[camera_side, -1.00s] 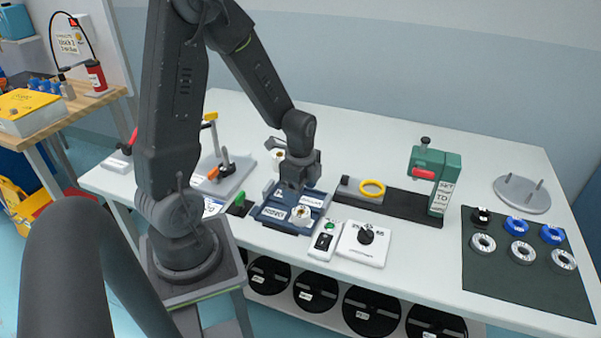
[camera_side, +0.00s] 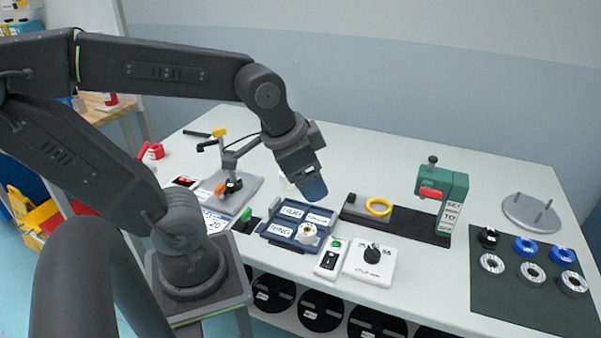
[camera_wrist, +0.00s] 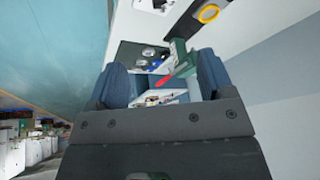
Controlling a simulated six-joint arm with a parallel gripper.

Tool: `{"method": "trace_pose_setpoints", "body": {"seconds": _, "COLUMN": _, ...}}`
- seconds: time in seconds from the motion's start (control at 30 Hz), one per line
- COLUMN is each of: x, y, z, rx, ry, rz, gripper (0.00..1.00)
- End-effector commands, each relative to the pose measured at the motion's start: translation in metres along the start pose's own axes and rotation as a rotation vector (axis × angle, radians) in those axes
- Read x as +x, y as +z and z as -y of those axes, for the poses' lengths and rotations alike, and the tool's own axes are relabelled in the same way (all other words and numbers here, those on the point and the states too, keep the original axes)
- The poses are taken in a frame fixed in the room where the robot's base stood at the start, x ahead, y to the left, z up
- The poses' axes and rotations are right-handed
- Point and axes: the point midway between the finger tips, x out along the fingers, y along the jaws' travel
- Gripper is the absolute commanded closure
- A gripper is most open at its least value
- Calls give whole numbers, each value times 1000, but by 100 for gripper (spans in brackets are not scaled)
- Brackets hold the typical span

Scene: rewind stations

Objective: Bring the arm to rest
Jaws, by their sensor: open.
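My gripper (camera_side: 314,189) is raised above the table, over the back right of the blue labelled tray (camera_side: 268,233), and touches nothing. Its blue fingers point down and slightly to the right in the side view. In the wrist view the two fingers of my gripper (camera_wrist: 160,85) stand apart with nothing held between them. A white spool (camera_side: 307,233) sits at the right of the blue tray.
A green press (camera_side: 455,190) with a red lever stands on a black base, with a yellow ring (camera_side: 379,207) beside it. A dial box (camera_side: 370,262) and a switch box (camera_side: 331,259) sit in front. A dark mat (camera_side: 545,300) holds several spools. A grey clamp stand (camera_side: 235,183) is left.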

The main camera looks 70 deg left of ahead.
Motion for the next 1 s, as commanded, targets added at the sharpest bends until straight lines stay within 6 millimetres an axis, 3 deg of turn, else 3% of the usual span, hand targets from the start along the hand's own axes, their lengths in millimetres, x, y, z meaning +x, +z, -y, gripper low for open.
{"method": "trace_pose_setpoints", "body": {"seconds": 0.2, "x": -20, "y": 9, "z": -15, "rx": -142, "ry": 21, "rz": -69, "gripper": 25}}
{"method": "trace_pose_setpoints", "body": {"seconds": 1.0, "x": -20, "y": 9, "z": -15, "rx": -151, "ry": 22, "rz": -70, "gripper": 25}}
